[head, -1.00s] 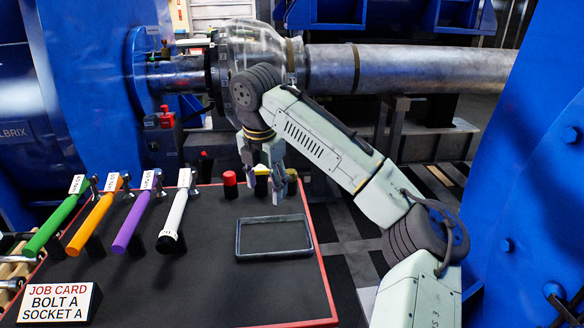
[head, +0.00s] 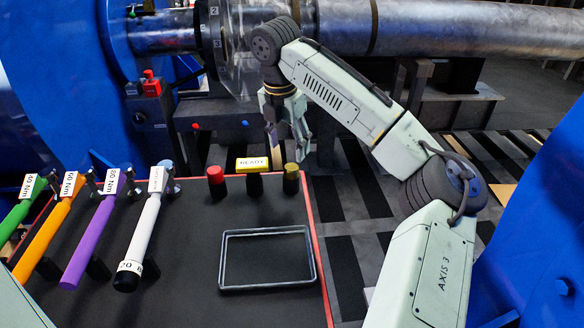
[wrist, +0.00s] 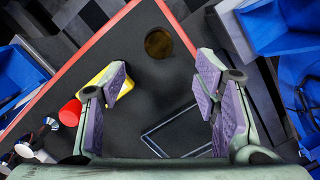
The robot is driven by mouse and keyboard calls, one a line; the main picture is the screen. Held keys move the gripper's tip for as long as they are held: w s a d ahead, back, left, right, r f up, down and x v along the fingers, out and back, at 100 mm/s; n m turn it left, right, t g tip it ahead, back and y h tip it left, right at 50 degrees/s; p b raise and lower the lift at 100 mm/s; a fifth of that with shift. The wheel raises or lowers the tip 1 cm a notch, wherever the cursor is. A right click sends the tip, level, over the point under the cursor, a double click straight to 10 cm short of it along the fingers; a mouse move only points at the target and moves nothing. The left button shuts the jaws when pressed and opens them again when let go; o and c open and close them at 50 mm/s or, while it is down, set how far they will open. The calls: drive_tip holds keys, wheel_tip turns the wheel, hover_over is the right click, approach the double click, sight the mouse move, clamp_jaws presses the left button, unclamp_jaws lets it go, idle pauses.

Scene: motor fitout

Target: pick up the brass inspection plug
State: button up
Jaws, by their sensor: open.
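The brass inspection plug (head: 291,178) is a short dark cylinder with a brass-coloured top. It stands upright near the back right corner of the black bench. In the wrist view its round brass top (wrist: 158,42) shows beyond the fingertips, between the lines of the two fingers. My gripper (head: 287,140) is open and empty, fingers pointing down, above and apart from the plug in the head view. Its purple-padded fingers (wrist: 165,82) are spread wide in the wrist view.
A yellow READY block (head: 252,164) and a red-topped plug (head: 215,175) stand left of the brass plug. Several coloured torque wrenches, including a white one (head: 146,228), rest at left. A large pipe (head: 440,28) runs behind.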

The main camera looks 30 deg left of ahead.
sight(291, 167)
wheel_tip(291, 167, down, 2)
drive_tip(key=shift+w+f, duration=0.1)
drive_tip(key=shift+w, duration=0.05)
drive_tip(key=shift+w+a+f+p, duration=0.1)
drive_tip(key=shift+w+f+p, duration=0.2)
drive_tip(key=shift+f, duration=0.6)
drive_tip(key=shift+w+d+f+p, duration=0.15)
drive_tip(key=shift+f+p, duration=0.3)
drive_tip(key=shift+f, duration=0.45)
drive_tip(key=shift+w+a+f+p, duration=0.2)
drive_tip(key=shift+f+p, duration=0.15)
drive_tip(key=shift+f, duration=0.55)
clamp_jaws()
